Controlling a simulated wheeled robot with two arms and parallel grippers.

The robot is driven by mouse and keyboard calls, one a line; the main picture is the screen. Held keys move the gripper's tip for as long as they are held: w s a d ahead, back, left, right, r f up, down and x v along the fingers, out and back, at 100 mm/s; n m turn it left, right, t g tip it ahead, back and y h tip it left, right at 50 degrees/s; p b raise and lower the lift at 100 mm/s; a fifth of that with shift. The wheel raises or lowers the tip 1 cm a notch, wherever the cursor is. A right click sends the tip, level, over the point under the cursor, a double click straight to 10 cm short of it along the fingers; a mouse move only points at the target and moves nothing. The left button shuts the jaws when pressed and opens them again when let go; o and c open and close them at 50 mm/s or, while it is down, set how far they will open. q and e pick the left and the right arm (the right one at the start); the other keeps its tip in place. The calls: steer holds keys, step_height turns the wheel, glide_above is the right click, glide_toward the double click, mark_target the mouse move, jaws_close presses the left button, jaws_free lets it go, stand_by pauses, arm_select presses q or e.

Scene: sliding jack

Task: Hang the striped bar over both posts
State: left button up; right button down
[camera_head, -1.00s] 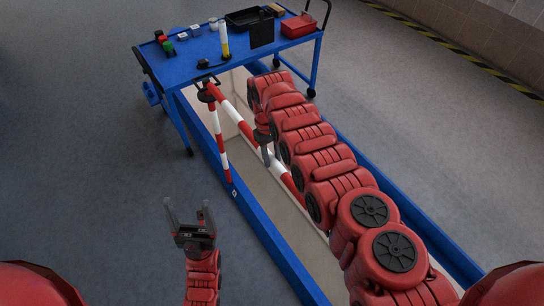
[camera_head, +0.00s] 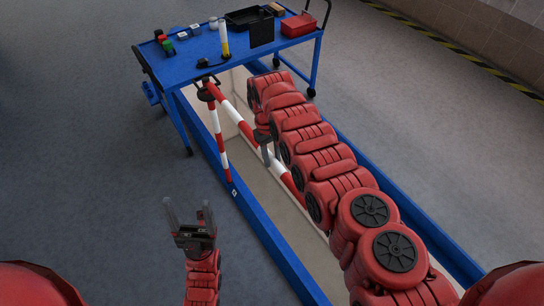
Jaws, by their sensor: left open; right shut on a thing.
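The red-and-white striped bar (camera_head: 246,129) runs slantwise from the far left post toward the near right, inside the blue-edged pit. A striped post (camera_head: 220,145) stands at the pit's left edge, with a black fitting (camera_head: 206,92) at its top. The bar's far end is at or close to this fitting; I cannot tell whether it rests there. My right gripper (camera_head: 266,154) is shut on the bar near its middle, partly hidden by my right arm. The bar's near end and any second post are hidden behind that arm. My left gripper (camera_head: 187,217) is open and empty, left of the pit.
A blue cart (camera_head: 185,68) stands across the far end of the pit, carrying a red box (camera_head: 298,26), a black tray (camera_head: 243,19) and small blocks. The blue pit rim (camera_head: 268,232) borders the opening. The grey floor at left is clear.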

mark_target(272, 165)
steer(key=shift+f, duration=0.1)
steer(key=shift+f+b, duration=2.2)
steer(key=shift+b, duration=0.15)
steer(key=shift+c, duration=2.2)
jaws_free()
